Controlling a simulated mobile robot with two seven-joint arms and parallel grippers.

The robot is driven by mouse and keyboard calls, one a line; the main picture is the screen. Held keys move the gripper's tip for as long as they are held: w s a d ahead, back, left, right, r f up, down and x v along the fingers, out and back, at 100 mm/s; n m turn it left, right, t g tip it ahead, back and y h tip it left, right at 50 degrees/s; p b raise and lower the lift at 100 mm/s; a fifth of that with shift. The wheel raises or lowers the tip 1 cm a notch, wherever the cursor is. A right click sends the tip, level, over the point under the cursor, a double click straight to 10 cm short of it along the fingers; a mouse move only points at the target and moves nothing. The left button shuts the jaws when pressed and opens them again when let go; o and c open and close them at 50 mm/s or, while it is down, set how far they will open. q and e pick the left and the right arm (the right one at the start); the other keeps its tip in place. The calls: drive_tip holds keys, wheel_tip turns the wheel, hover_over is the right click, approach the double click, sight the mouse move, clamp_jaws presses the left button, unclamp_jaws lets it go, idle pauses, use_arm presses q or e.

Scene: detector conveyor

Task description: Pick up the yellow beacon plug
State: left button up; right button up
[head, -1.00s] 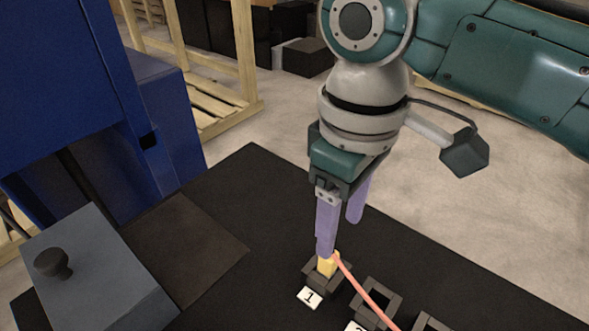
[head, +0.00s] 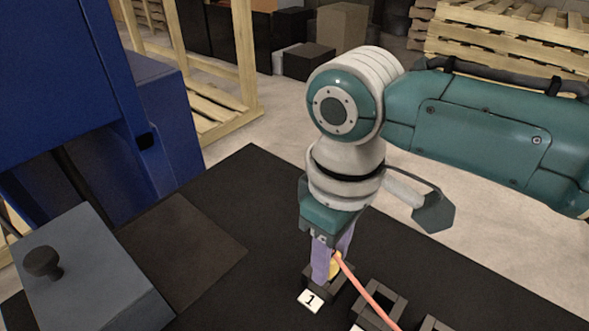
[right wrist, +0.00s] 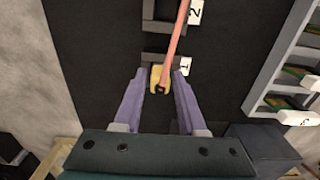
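The yellow beacon plug (head: 336,268) sits upright in the dark socket marked 1 (head: 340,297), partly hidden by my gripper in the head view. A coral cable (head: 368,291) runs from it toward the lower right. In the right wrist view the plug (right wrist: 157,79) is between the tips of my right gripper (right wrist: 159,77), with a gap on each side. My right gripper (head: 332,268) points down with its purple fingers open on either side of the plug. My left gripper is not in view.
A second socket (head: 378,302) and part of a third (head: 432,325) lie to the right. A grey block with a knob (head: 84,272) and a blue machine (head: 150,125) stand left. The right wrist view shows a grey rack (right wrist: 292,62).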

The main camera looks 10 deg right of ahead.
clamp_jaws()
drive_tip(key=shift+r, duration=0.1)
idle(0.3)
